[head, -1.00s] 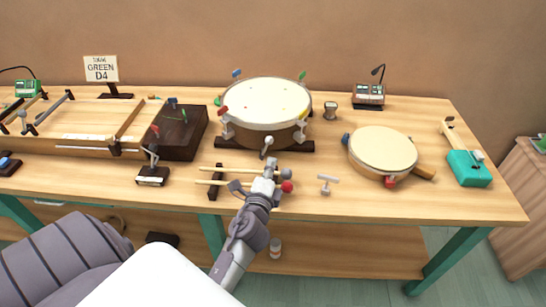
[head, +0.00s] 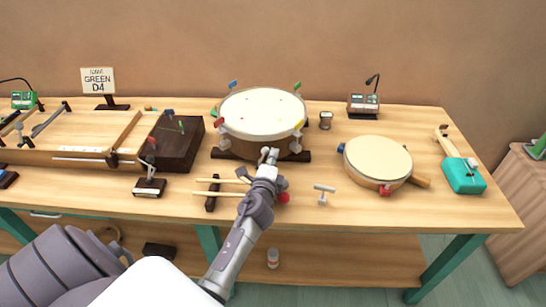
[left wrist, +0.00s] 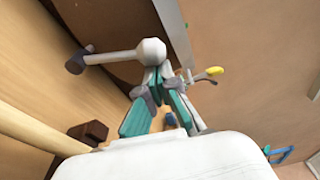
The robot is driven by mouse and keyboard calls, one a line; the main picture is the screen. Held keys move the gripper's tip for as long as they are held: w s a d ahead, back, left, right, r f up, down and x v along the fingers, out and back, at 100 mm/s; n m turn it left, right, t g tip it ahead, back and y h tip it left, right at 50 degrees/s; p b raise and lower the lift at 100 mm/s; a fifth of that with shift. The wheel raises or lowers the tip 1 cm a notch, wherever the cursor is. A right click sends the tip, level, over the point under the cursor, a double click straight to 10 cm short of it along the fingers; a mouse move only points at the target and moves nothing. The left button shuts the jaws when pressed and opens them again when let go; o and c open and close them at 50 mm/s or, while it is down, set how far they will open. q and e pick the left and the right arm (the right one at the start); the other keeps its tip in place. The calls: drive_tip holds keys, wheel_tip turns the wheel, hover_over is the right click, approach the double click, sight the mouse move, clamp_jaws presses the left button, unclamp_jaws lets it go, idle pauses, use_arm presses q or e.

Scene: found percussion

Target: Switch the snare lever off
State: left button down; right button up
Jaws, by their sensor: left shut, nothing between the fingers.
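The snare drum (head: 262,112) stands upright on a dark base at the middle back of the table. Its small pale lever (head: 272,154) is at the drum's front, partly hidden by my left gripper in the head view. In the left wrist view a white knob with a stem and dark end, which looks like the lever (left wrist: 110,57), lies just beyond the fingertips. My left gripper (head: 266,165) is shut and empty, close in front of the lever; it also shows in the left wrist view (left wrist: 158,82). I cannot tell whether they touch. My right gripper is not in view.
A small T-shaped key (head: 323,194) stands to the right. A tambourine-like frame drum (head: 378,160) and a teal box (head: 464,175) are farther right. A dark wooden block (head: 172,148) is left of the drum.

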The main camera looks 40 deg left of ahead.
use_arm(q)
drive_tip(key=shift+s+a+r+n, duration=0.1)
drive_tip(key=shift+a+r+n, duration=0.1)
drive_tip(key=shift+n, duration=0.2)
drive_tip(key=shift+s+a, duration=0.1)
drive_tip(key=shift+s+a+r+n+b, duration=0.2)
drive_tip(key=shift+a+n+b, duration=0.1)
drive_tip(key=shift+n, duration=0.35)
drive_tip(key=shift+s+a+r+n+b, duration=0.15)
drive_tip(key=shift+a+n+b, duration=0.15)
drive_tip(key=shift+n, duration=0.35)
drive_tip(key=a+n, duration=0.1)
drive_tip(key=s+n, duration=0.1)
drive_tip(key=n, duration=0.1)
drive_tip(key=shift+a+r+t+y+b, duration=0.2)
drive_tip(key=shift+a+t+y+b, duration=0.1)
drive_tip(key=shift+a+b, duration=0.1)
drive_tip(key=shift+s+a+n, duration=0.4)
drive_tip(key=shift+a+n, duration=0.15)
drive_tip(key=shift+n, duration=0.55)
